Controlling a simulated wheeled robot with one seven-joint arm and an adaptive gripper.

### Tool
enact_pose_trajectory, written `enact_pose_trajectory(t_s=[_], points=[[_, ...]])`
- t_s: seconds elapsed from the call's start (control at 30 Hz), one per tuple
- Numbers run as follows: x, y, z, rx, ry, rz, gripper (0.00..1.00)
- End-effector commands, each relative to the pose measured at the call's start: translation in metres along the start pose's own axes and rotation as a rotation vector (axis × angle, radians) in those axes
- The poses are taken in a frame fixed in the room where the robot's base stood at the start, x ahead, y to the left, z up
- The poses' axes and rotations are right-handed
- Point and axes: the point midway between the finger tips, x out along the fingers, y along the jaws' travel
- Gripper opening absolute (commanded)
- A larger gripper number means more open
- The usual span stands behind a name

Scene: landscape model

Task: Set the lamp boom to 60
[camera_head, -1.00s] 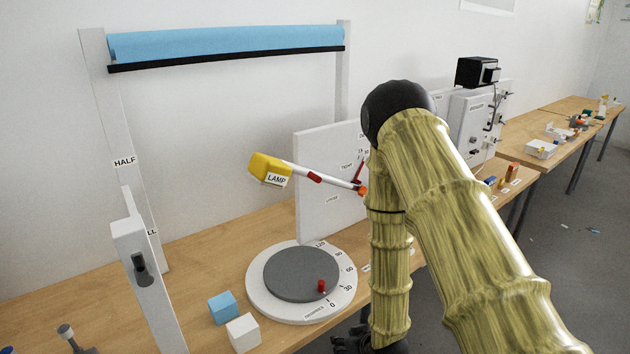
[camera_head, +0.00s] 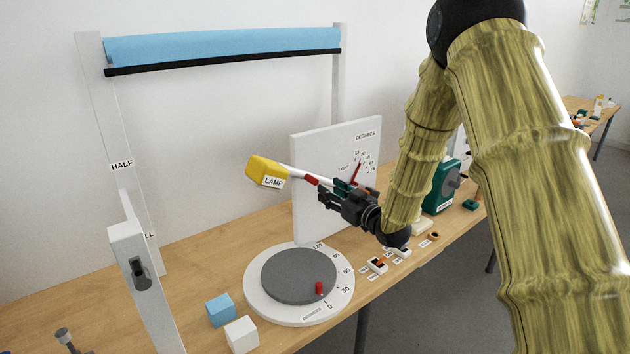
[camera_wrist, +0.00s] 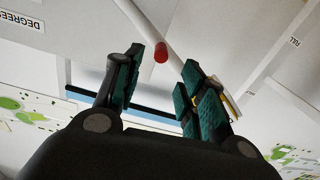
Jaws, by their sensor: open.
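The lamp boom is a white rod (camera_head: 299,174) with a red band (camera_head: 312,180). It slants up to the left from the white panel to the yellow lamp head (camera_head: 264,170). A red pointer (camera_head: 356,173) shows on the panel's degree scale (camera_head: 364,160); its exact reading is too small to tell. My gripper (camera_head: 325,190) is open at the boom, just right of the red band, and hides the boom's lower end. In the wrist view, the red band (camera_wrist: 161,52) shows between the spread fingertips (camera_wrist: 163,64); I cannot tell whether they touch the boom.
The white panel (camera_head: 312,215) stands close behind my gripper. A round turntable (camera_head: 300,275) with a red knob (camera_head: 319,288) lies below. A blue cube (camera_head: 220,309) and a white cube (camera_head: 242,334) sit to its left. A green box (camera_head: 440,188) stands to the right.

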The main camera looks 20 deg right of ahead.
Motion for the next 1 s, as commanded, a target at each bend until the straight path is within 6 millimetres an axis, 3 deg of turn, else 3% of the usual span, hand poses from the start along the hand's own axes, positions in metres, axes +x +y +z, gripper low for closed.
enact_pose_trajectory(t_s=[0.3,0.5,0.97,1.0], points=[[0.052,-0.001,-0.002,-0.002,-0.003,-0.002,0.41],[0.075,-0.001,-0.001,0.000,-0.001,-0.001,0.41],[0.083,-0.001,0.001,0.000,-0.002,0.000,0.41],[0.083,-0.001,0.001,0.000,-0.002,0.000,0.33]])
